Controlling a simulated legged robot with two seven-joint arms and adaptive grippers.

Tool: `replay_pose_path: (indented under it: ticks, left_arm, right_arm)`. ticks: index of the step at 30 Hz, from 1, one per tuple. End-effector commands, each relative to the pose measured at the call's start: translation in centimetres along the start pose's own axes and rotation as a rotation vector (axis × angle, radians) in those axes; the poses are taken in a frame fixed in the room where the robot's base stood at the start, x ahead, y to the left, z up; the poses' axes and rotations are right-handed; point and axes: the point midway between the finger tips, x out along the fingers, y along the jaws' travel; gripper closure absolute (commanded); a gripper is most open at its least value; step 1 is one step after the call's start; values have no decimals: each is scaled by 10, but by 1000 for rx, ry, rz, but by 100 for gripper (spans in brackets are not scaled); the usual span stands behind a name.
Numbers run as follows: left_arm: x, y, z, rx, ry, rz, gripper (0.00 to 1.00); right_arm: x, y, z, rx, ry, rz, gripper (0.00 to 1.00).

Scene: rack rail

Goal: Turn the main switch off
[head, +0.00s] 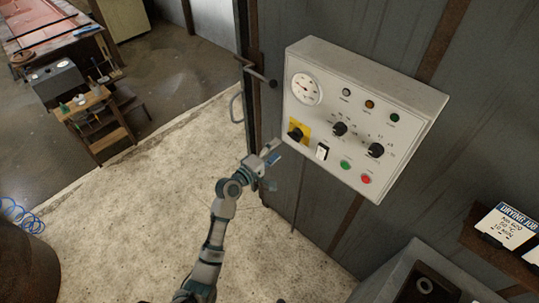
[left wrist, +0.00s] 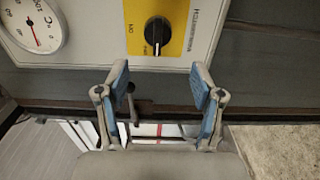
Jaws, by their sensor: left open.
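The main switch (head: 297,134) is a black rotary knob on a yellow plate at the lower left of the grey control panel (head: 404,92). In the left wrist view the knob (left wrist: 158,32) shows at the top, with a pale mark towards its lower edge; the plate's lettering appears upside down. My left gripper (head: 270,161) is below and left of the switch in the head view, apart from it. In the left wrist view its blue-padded fingers (left wrist: 159,82) are spread and empty, with the knob beyond the gap between them. My right gripper is out of view.
A dial gauge (head: 306,89), other knobs (head: 375,150), a white rocker switch (head: 322,152), and green (head: 345,165) and red (head: 366,179) buttons crowd the panel. A black-ended lever (head: 262,78) projects at its left. The floor around my arm is clear.

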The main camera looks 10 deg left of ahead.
Motion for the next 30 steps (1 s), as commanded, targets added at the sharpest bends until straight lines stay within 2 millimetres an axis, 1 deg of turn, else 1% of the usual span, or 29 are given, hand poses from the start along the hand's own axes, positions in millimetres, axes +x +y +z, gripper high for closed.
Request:
replay_pose_path:
  ticks: [1, 3, 7, 24, 26, 27, 29, 30]
  left_arm:
    - [-9, -1, 0, 2, 0, -1, 33]
    - [-19, -1, 0, 1, 0, -2, 33]
    - [-29, -1, 0, 0, -1, -2, 33]
    - [-32, -3, 0, 0, 0, -5, 33]
    - [-31, -12, -2, 5, 6, -19, 33]
    - [-31, -25, -4, 13, 14, -38, 33]
    - [-31, -54, -8, 29, 31, -81, 33]
    - [-32, -78, -11, 46, 45, -120, 33]
  right_arm:
    - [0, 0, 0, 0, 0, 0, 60]
    - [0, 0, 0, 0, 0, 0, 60]
    - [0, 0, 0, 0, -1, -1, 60]
    - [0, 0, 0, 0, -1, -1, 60]
    - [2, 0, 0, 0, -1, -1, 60]
    - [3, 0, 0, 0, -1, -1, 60]
    - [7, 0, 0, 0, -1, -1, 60]
    - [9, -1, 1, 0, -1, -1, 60]
